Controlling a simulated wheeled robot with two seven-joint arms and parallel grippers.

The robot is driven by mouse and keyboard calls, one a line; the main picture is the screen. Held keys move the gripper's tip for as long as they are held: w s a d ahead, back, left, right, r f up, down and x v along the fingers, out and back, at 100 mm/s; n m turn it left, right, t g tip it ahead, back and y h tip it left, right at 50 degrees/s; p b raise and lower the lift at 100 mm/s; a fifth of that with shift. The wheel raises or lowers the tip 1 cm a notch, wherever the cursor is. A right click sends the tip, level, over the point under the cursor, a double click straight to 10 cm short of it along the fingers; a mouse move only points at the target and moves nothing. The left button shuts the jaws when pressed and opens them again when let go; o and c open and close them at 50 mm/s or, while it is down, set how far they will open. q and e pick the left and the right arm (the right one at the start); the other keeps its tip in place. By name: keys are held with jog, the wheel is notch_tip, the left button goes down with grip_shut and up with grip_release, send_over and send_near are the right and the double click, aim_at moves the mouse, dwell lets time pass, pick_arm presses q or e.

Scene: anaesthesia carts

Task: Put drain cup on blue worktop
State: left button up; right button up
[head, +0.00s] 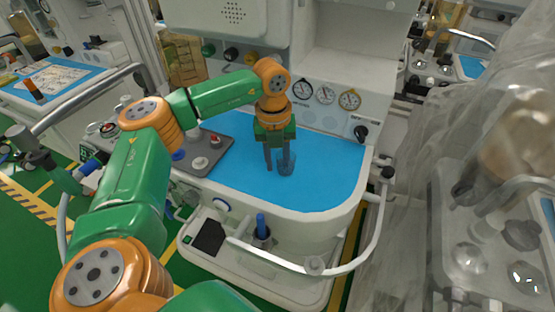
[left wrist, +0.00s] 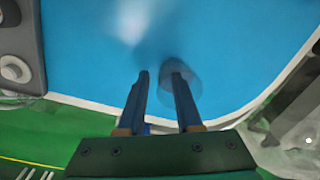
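The drain cup (head: 288,167) is a small clear, bluish cup. It appears to stand upright on the blue worktop (head: 325,170), near the front middle. My left gripper (head: 277,168) points down over the worktop with its two fingers apart and nothing between them. In the left wrist view the cup (left wrist: 190,82) overlaps the tip of the right-hand finger, and the left-hand finger is clear of it. I cannot tell whether that finger is inside the cup or in front of it. My right gripper is not in view.
A grey tray with knobs (head: 205,152) lies left of the bare worktop. Gauges (head: 326,93) line the panel behind. A white rail (head: 345,262) curves around the cart's front and right. A holder with a blue-handled item (head: 261,230) is below. Clear sheeting (head: 400,220) hangs at right.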

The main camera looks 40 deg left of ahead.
aim_at(275, 173)
pick_arm(q)
notch_tip(275, 173, up, 12)
jog(key=shift+s+a+r+p, duration=0.2)
jog(key=shift+s+p, duration=0.05)
jog(key=shift+p, duration=0.1)
